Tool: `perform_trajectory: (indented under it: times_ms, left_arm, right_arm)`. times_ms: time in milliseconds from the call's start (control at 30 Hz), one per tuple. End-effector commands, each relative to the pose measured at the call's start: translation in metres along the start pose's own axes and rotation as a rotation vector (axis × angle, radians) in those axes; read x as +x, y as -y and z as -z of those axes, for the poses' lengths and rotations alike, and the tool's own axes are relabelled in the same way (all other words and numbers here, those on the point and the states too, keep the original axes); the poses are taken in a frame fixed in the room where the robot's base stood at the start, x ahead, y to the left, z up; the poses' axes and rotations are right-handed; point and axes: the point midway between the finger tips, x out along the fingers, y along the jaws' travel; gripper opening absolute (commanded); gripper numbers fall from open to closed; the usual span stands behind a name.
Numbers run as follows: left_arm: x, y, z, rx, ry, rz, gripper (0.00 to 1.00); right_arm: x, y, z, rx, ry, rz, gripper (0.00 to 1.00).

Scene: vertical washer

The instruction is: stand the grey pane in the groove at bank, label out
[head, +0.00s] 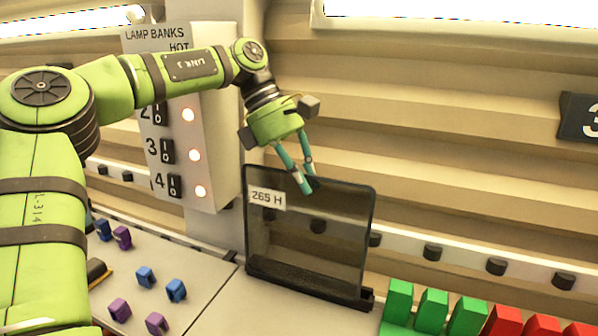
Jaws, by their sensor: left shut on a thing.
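The grey pane (325,248) is a see-through dark sheet with a black rim and rounded corners. It is close to upright, with its white label (267,199) reading about "265 H" at the top left, facing the camera. My left gripper (307,186) is shut on the pane's top edge, right of the label. The pane's lower edge meets a black grooved bar (300,284) on the light counter. I cannot tell whether it sits fully down in the groove. My right gripper is not in view.
A lamp-banks panel (217,140) with switches and lit lamps stands behind my left arm. Small blue blocks (146,277) and purple blocks (119,310) lie at lower left. Green blocks (432,308) and red blocks (502,321) stand right of the bar. Dark knobs (433,252) line the back wall.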

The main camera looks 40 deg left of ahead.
Motion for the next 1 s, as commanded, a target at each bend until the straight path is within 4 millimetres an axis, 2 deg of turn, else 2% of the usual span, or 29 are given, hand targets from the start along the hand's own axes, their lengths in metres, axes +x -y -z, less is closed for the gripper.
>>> perform_trajectory:
  times_ms: [167, 500, 1000]
  left_arm:
    - [0.001, -0.015, -0.001, 0.001, 0.004, -0.002, 0.0]
    - [0.005, -0.04, 0.002, 0.002, 0.004, -0.004, 0.0]
    - [0.006, -0.046, 0.002, 0.004, 0.005, -0.003, 0.0]
  right_arm:
    - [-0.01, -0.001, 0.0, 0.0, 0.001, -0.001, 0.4]
    - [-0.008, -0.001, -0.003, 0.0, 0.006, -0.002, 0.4]
    - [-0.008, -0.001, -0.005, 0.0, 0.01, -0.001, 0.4]
